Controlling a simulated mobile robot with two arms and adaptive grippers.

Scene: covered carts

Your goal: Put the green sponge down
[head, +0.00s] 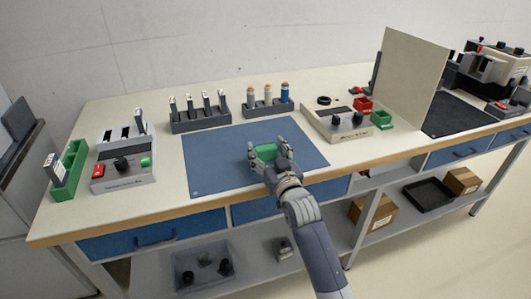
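The green sponge (265,152) is at the blue mat, between the fingers of my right gripper (266,153). My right arm comes in from the bottom, and the gripper is low over the middle right of the blue mat (215,165). The fingers stand at both sides of the sponge and appear closed on it. I cannot tell whether the sponge touches the mat. My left gripper does not show.
A device with red and green buttons (124,172) and a green holder (68,172) stand left of the mat. Racks (201,124) stand behind it. Another device (335,132), small red and green bins and an upright panel (410,75) are right. The mat's left half is clear.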

